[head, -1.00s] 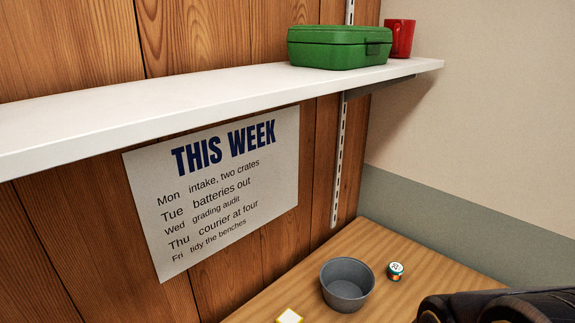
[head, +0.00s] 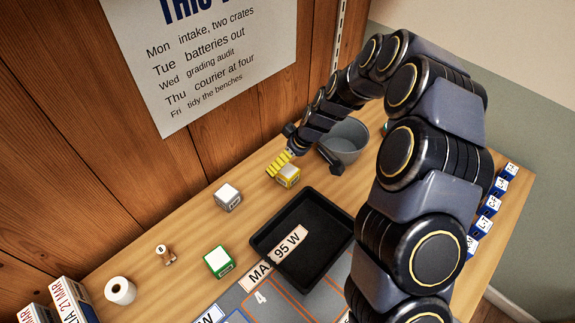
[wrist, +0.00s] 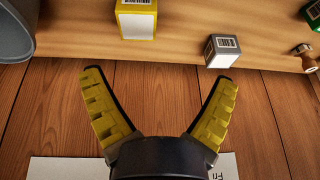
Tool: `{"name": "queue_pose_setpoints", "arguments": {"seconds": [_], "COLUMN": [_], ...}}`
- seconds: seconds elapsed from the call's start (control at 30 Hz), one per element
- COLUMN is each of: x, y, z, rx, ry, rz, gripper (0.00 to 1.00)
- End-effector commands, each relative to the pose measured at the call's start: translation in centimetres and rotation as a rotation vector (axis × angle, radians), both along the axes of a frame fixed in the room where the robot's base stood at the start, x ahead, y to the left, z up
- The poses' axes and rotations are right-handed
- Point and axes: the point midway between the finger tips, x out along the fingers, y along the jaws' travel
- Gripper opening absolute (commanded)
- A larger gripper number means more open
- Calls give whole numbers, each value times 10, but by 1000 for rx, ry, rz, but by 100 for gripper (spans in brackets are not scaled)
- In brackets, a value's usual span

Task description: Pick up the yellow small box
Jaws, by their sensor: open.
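The yellow small box (head: 288,176) stands on the wooden bench in the head view, with a pale top and a label on its side. It also shows at the top of the wrist view (wrist: 137,20), partly cut off by the frame edge. My gripper (head: 303,168) is open, its yellow ribbed pads spread wide and nothing between them. In the wrist view the gripper (wrist: 159,76) has its fingertips apart from the box, which lies beyond them, slightly left of centre. In the head view a finger overlaps part of the box's surroundings.
A grey bucket (head: 343,142) stands close right of the box. A black tray (head: 262,238) lies in front. A white-grey box (head: 228,198), green box (head: 219,262), wooden stamp (head: 165,255) and white roll (head: 120,290) stand left. Several blue boxes (head: 490,205) line the right. The wooden wall is behind.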

Motion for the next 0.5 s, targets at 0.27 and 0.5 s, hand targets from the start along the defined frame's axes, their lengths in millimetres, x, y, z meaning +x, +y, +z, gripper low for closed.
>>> {"name": "queue_pose_setpoints", "arguments": {"seconds": [0.27, 0.5], "x": [20, 25], "y": [-10, -4], "z": [-40, -63], "rx": [-39, -41], "ry": [-50, -49], "rz": [23, 24], "gripper": [88, 88]}}
